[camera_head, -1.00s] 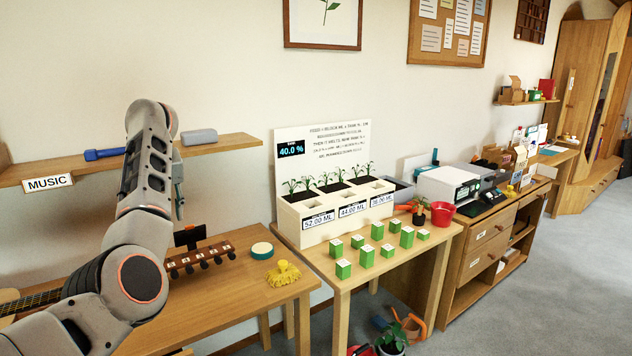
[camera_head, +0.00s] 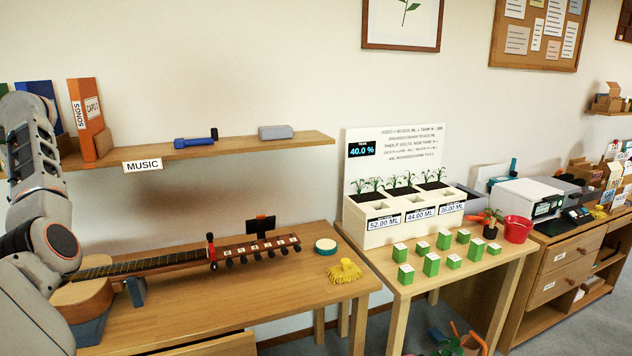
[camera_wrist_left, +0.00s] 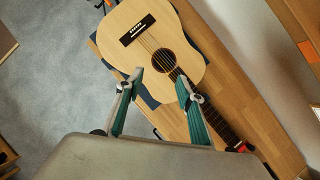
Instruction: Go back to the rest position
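My left arm (camera_head: 38,190) rises at the left edge of the head view, in front of the shelf's left end. Its gripper cannot be made out there. In the left wrist view my left gripper (camera_wrist_left: 160,76) has its two green-padded fingers apart with nothing between them. The guitar (camera_wrist_left: 152,40) lies beyond the fingertips in that view, apart from them as far as I can tell. In the head view the guitar (camera_head: 150,263) lies on the wooden table, its body partly hidden by my arm. My right gripper is in neither view.
A wall shelf (camera_head: 230,146) holds an orange binder (camera_head: 90,118), a blue dumbbell-like item (camera_head: 195,141) and a grey case (camera_head: 275,132). The table (camera_head: 240,300) has clear room in front of the guitar neck. A planter box (camera_head: 375,238) and several green boxes stand to the right.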

